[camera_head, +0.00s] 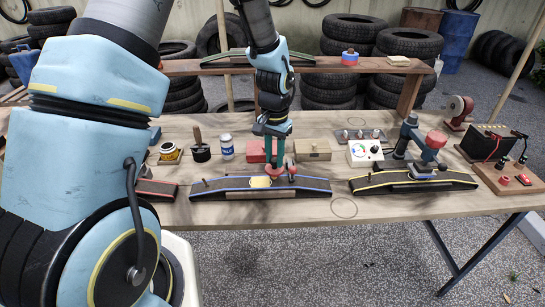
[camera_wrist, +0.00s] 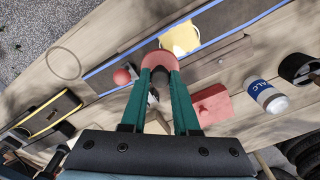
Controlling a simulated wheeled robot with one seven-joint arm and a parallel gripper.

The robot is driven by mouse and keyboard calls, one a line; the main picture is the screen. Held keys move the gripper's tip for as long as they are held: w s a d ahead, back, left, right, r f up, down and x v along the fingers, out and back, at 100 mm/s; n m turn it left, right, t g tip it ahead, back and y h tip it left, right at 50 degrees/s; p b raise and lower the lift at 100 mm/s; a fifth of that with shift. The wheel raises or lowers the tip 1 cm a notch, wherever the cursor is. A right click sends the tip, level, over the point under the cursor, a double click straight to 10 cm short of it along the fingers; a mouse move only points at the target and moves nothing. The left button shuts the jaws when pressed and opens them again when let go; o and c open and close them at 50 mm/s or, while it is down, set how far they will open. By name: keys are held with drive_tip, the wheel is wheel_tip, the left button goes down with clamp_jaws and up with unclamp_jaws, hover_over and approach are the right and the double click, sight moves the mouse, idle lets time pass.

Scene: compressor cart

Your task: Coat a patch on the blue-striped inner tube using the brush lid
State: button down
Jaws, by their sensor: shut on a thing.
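The blue-striped inner tube (camera_head: 310,186) lies flat and dark along the front of the bench; it also crosses the wrist view diagonally (camera_wrist: 110,73). A pale yellow patch (camera_wrist: 181,38) is on its top and shows in the head view too (camera_head: 259,182). My gripper (camera_head: 275,158), with green fingers, points down over the tube.
A yellow-striped tube (camera_head: 413,184) lies to the right. Behind are a red block (camera_head: 256,151), a wooden box (camera_head: 313,150), a white-and-blue can (camera_head: 226,147) and a gauge box (camera_head: 364,153).

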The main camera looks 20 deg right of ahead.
drive_tip(key=r, duration=0.2)
drive_tip(key=shift+w+a+r, duration=0.1)
drive_tip(key=shift+a+r, duration=0.1)
drive_tip(key=shift+r, duration=0.1)
drive_tip(key=shift+d+r+p, duration=0.1)
drive_tip(key=shift+r+p, duration=0.6)
drive_tip(key=shift+p, duration=0.15)
drive_tip(key=shift+r+p, duration=1.4)
drive_tip(key=shift+r, duration=0.5)
